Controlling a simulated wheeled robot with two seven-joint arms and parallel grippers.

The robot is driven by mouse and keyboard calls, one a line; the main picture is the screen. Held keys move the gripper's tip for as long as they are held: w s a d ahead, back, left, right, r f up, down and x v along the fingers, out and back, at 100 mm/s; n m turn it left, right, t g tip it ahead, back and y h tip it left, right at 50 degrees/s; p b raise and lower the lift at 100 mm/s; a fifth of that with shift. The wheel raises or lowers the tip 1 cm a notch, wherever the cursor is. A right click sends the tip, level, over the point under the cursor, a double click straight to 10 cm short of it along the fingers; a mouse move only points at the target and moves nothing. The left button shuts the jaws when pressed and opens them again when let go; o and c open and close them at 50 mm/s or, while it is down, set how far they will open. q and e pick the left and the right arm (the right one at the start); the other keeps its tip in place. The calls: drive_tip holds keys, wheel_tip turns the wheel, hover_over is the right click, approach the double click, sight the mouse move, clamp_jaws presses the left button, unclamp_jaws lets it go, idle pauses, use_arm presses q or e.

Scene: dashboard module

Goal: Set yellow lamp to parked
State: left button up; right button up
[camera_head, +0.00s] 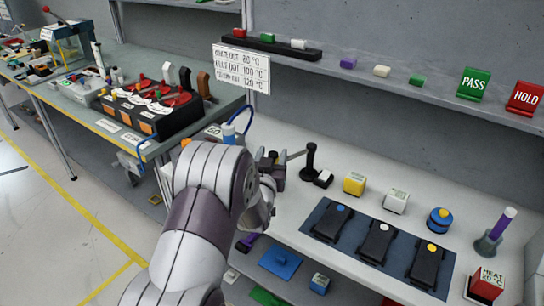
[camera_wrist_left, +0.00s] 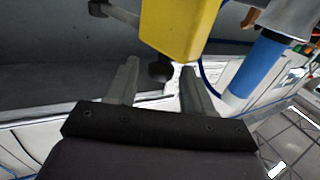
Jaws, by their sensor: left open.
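Three black units with coloured round tops lie on a dark blue mat (camera_head: 318,212): one blue, one white, one yellow-topped (camera_head: 431,247). I cannot tell from the frames whether the yellow-topped unit is the yellow lamp. My left gripper (camera_head: 283,165) is left of a black upright lever (camera_head: 310,160), apart from the mat. In the left wrist view its two fingers (camera_wrist_left: 158,88) are apart, with a dark knob showing between and beyond them. A large yellow body (camera_wrist_left: 182,25) stands above this knob; contact cannot be told. My right gripper is not in view.
A blue-and-white cylinder (camera_wrist_left: 258,70) is close beside my left gripper. A shelf (camera_head: 400,85) runs above the bench.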

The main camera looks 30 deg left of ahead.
use_arm(q)
clamp_jaws()
drive_tip(key=shift+w+a+f+m+h+b, duration=0.15)
drive_tip(key=shift+w+a+m+h+b, duration=0.1)
drive_tip(key=shift+a+m+h+b, duration=0.4)
drive_tip(key=shift+w+a+m+t+h, duration=0.1)
drive_tip(key=shift+w+a+m+h, duration=0.6)
drive_tip(key=shift+h, duration=0.55)
drive_tip(key=shift+w+a+m+t+h, duration=0.1)
drive_tip(key=shift+w+a+m+h, duration=0.6)
drive_tip(key=shift+h, duration=0.55)
drive_tip(key=shift+w+a+m+t+h, duration=0.1)
drive_tip(key=shift+w+a+m+h, duration=0.35)
drive_tip(key=shift+a+m+h, duration=0.6)
drive_tip(key=shift+d+n, duration=0.15)
drive_tip(key=shift+n, duration=0.15)
unclamp_jaws()
